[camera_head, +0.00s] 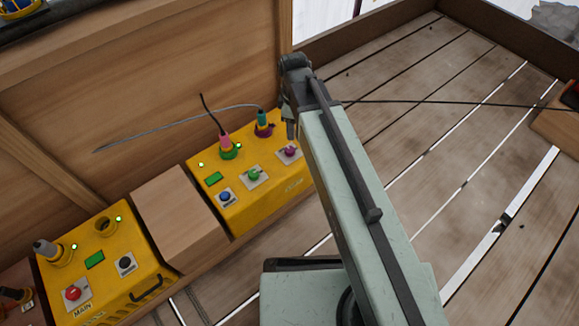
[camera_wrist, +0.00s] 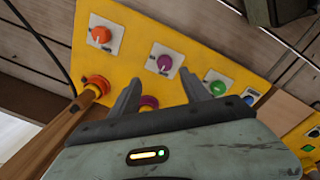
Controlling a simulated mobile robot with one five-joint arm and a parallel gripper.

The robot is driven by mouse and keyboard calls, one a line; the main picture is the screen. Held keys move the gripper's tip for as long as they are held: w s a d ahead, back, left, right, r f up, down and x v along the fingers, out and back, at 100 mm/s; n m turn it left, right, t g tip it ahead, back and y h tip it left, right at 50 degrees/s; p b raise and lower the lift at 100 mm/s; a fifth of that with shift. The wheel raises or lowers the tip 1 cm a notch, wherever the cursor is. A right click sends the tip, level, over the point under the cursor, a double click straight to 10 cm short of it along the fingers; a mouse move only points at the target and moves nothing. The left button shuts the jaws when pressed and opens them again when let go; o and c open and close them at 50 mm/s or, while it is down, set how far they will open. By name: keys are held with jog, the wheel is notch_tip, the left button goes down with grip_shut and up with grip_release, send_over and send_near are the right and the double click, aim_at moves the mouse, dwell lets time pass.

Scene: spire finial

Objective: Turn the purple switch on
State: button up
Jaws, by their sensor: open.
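The purple switch (camera_wrist: 165,62) is a round knob on a pale square plate on a yellow panel. In the wrist view it lies just beyond my fingertips, roughly between them, with no visible contact. It also shows in the head view (camera_head: 290,151), close to the end of my arm. My gripper (camera_wrist: 160,84) is open and empty, its two dark fingers apart and pointing at the panel. In the head view my gripper (camera_head: 291,130) is small and partly hidden by my arm. The knob's exact setting is too small to tell.
The yellow panel (camera_head: 240,196) also bears green (camera_head: 253,175) and blue (camera_head: 224,196) knobs and cabled plugs. An orange knob (camera_wrist: 101,35) is left of the purple one in the wrist view. Another yellow box (camera_head: 120,265) stands at left. Slatted floor (camera_head: 450,110) lies open at right.

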jog(key=b, duration=0.2)
send_over(289, 149)
jog(key=f, duration=0.4)
jog(key=shift+s+d+f, duration=0.1)
jog(key=shift+s+f, duration=0.05)
jog(key=shift+s, duration=0.05)
notch_tip(289, 149, down, 8)
jog(key=b, duration=0.7)
jog(key=shift+w+b, duration=0.15)
jog(key=shift+b, duration=0.15)
jog(key=shift+r, duration=0.25)
grip_shut()
